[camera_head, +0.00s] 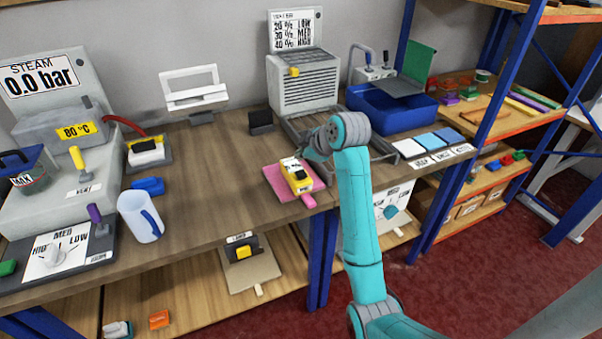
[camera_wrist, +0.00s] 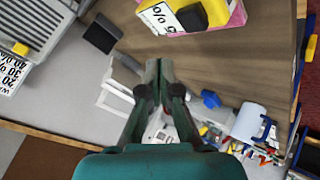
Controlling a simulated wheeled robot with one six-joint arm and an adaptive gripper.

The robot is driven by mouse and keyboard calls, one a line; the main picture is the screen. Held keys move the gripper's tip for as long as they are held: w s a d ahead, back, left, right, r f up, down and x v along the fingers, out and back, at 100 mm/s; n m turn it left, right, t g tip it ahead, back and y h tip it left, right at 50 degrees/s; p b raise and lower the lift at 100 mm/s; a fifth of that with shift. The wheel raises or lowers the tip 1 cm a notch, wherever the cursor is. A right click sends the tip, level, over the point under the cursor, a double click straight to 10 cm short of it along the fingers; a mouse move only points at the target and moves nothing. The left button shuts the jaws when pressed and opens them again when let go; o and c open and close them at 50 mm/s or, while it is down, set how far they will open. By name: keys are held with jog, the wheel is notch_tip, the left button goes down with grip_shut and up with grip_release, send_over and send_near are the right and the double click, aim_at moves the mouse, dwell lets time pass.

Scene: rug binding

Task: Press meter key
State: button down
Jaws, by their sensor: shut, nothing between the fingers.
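The yellow meter (camera_head: 297,176) lies on a pink pad (camera_head: 279,181) near the front edge of the wooden bench. In the wrist view the meter (camera_wrist: 231,12) is at the top edge and partly cut off. Its white display reads about "5 %", upside down, and a dark square key (camera_wrist: 192,17) sits beside it. My gripper (camera_wrist: 159,64) is shut and empty, with its tips apart from the meter in that picture. In the head view my gripper (camera_head: 316,150) is just above and right of the meter, partly hidden by my wrist.
A grey slatted heater-like box (camera_head: 305,82) stands behind, with a wire rack in front. A blue basin (camera_head: 392,108) and sample cards (camera_head: 409,148) are to the right. A white jug (camera_head: 140,216) and steam unit (camera_head: 50,150) are left. The bench between jug and meter is mostly clear.

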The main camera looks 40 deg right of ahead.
jog(key=shift+r, duration=0.85)
dwell(0.3)
